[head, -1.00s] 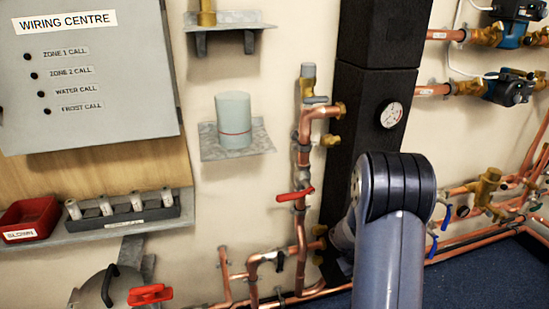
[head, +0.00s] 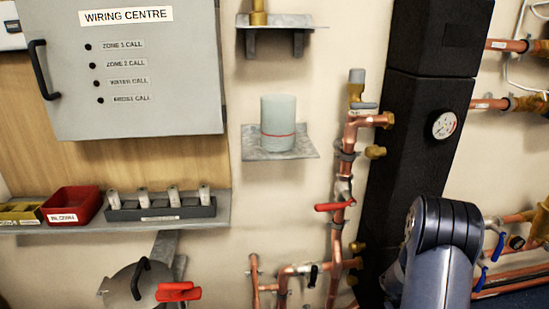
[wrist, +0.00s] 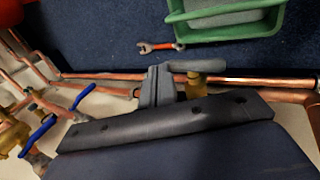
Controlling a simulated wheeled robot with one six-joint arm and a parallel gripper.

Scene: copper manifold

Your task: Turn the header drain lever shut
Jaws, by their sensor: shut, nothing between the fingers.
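My gripper (wrist: 158,86) shows in the wrist view with its two grey fingers shut and empty. Just right of the fingertips is a valve with a grey lever (wrist: 190,66) on a brass body (wrist: 208,80), beside a long copper pipe. It looks like the drain lever, but no label shows. I cannot tell whether the fingers touch it. In the head view my gripper is hidden behind my arm, and so is the foot of the black header column (head: 423,125).
In the wrist view, copper pipes and blue levers (wrist: 43,130) lie at left. A wrench (wrist: 160,46) and green crate (wrist: 225,22) are on the blue floor. In the head view, a red lever (head: 334,207) sits on the upright pipe left of the column.

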